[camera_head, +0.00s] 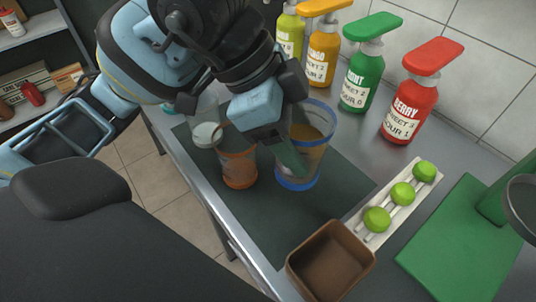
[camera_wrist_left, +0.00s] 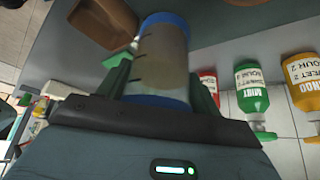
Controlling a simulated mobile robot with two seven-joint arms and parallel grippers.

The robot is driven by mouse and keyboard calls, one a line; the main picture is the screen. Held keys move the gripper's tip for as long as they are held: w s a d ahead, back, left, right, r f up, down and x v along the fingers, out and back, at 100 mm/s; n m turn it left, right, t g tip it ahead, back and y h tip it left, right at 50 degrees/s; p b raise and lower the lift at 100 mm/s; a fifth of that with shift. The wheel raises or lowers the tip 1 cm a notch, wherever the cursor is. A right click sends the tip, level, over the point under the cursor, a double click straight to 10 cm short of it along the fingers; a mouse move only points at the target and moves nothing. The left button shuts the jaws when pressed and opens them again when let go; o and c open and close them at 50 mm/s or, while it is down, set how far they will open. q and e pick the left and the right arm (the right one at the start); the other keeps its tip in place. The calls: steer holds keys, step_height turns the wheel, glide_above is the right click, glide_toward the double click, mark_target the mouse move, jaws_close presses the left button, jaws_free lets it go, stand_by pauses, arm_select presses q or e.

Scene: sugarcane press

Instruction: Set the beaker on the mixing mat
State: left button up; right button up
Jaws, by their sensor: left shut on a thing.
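The beaker (camera_head: 314,135) is a clear cylinder with blue bands at rim and base and a brownish content. My left gripper (camera_head: 291,152) is shut on its side. In the left wrist view the beaker (camera_wrist_left: 163,55) sits between the two fingers. The mixing mat (camera_head: 270,218) is a dark sheet on the steel counter. The beaker is roughly upright with its base over the mat's back right part; I cannot tell whether it touches the mat. My right gripper is not in view.
An orange cup (camera_head: 238,167) stands just left of the beaker, with a whitish cup (camera_head: 205,132) behind it. Pump bottles, including green (camera_head: 361,80) and red (camera_head: 411,105), line the back. A brown box (camera_head: 330,262), a lime rack (camera_head: 365,232) and a green press base (camera_head: 462,245) stand in front.

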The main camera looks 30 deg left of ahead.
arm_select(q)
steer(key=shift+f+b, duration=0.35)
steer(key=shift+f, duration=4.55)
steer(key=shift+f, duration=0.15)
steer(key=o, duration=1.3)
steer(key=shift+c, duration=0.2)
steer(key=shift+r, duration=0.2)
steer(key=v, duration=1.2)
steer(key=shift+p, duration=0.35)
